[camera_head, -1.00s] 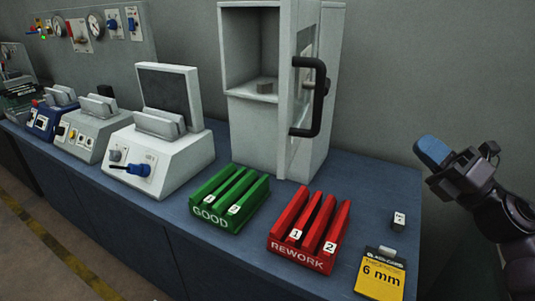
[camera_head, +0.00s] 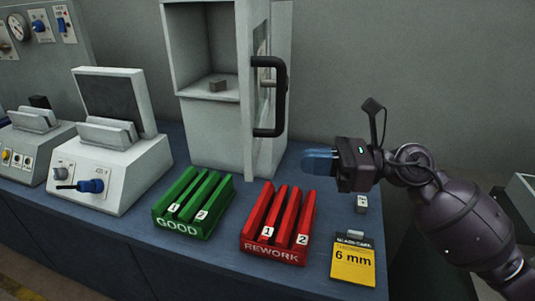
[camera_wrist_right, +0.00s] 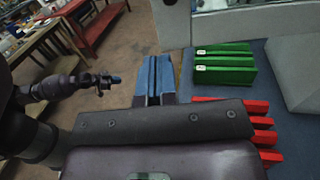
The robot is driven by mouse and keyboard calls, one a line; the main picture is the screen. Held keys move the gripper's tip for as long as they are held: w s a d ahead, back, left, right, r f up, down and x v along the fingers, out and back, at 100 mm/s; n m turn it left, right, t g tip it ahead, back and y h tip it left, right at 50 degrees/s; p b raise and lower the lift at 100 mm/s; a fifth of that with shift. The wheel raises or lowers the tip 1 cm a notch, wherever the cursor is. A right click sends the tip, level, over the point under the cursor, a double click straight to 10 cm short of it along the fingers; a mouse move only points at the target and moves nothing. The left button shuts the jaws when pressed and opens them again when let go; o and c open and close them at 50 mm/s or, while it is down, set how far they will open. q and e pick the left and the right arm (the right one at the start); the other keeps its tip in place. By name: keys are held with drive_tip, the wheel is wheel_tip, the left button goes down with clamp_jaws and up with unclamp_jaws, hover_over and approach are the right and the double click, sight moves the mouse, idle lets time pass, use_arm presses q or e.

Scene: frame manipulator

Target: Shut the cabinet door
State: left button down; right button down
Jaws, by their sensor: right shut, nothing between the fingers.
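The pale grey cabinet (camera_head: 207,125) stands at the back of the bench. Its door (camera_head: 247,95) is open and juts out towards me, with a black bar handle (camera_head: 281,98) on its right face. A small block (camera_head: 217,85) sits on the shelf inside. My right gripper (camera_head: 306,161) is shut and empty, pointing left, to the right of the door and below the handle, apart from both in the picture. Its blue fingers (camera_wrist_right: 153,78) lie together in the right wrist view. My left gripper (camera_wrist_right: 106,82) seems to show small at the left of that view; its jaws are unclear.
A green GOOD rack (camera_head: 193,205) and a red REWORK rack (camera_head: 277,225) stand in front of the cabinet. A yellow 6 mm card (camera_head: 353,262) and a small grey block (camera_head: 361,204) lie to the right. White equipment (camera_head: 105,160) stands at left.

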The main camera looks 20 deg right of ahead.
sight(253, 158)
drive_tip(key=p+x, duration=0.2)
drive_tip(key=x, duration=0.5)
drive_tip(key=shift+w+a, duration=0.1)
drive_tip(key=shift+a, duration=0.15)
drive_tip(key=shift+w+a, duration=0.1)
drive_tip(key=shift+a, duration=0.15)
drive_tip(key=shift+w, duration=0.1)
